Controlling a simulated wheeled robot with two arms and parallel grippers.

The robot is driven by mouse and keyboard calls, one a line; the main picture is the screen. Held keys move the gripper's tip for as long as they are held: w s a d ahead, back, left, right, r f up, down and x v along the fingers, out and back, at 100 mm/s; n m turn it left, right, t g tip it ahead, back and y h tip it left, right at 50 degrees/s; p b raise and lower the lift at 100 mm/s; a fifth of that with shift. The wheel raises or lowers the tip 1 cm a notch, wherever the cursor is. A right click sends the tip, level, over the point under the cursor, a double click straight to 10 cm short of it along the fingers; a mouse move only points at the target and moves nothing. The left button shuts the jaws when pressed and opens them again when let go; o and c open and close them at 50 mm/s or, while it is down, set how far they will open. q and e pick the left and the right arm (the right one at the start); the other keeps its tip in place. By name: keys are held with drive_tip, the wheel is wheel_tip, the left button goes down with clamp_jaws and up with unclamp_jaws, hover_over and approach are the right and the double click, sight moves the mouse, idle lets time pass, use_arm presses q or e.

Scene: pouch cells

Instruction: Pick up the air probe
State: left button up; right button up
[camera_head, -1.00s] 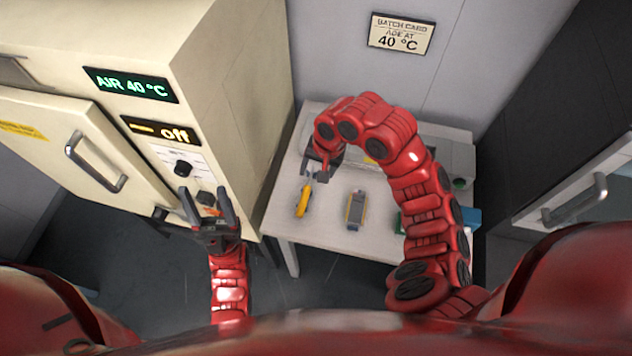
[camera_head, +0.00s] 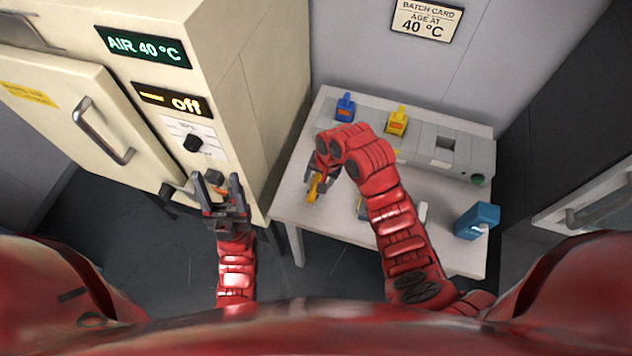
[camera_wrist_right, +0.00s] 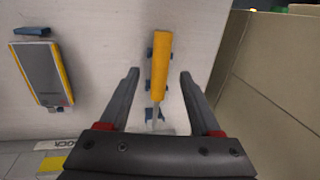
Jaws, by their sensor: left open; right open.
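The air probe (camera_head: 313,188), a yellow handle with a thin metal rod, lies on the table near its left side. In the right wrist view the probe (camera_wrist_right: 160,65) lies lengthwise between my right fingers, across small dark blue rests. My right gripper (camera_head: 316,181) is open over the probe, with one finger on each side and gaps to both. I cannot tell how high the fingers are above the table. My left gripper (camera_head: 219,180) is open and empty in front of the cream cabinet.
A grey and yellow meter (camera_wrist_right: 42,72) lies beside the probe, mostly behind my right arm in the head view. Blue (camera_head: 345,108) and yellow (camera_head: 397,121) tools stand at the back by a grey unit (camera_head: 455,153). A blue box (camera_head: 477,221) stands at right. The cream cabinet (camera_head: 260,110) rises at left.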

drive_tip(key=shift+w+a+f+p, duration=0.1)
drive_tip(key=shift+a+f+p, duration=0.05)
drive_tip(key=shift+f, duration=0.45)
drive_tip(key=shift+a+f+p, duration=0.1)
drive_tip(key=shift+f+p, duration=0.05)
drive_tip(key=shift+f, duration=0.45)
clamp_jaws()
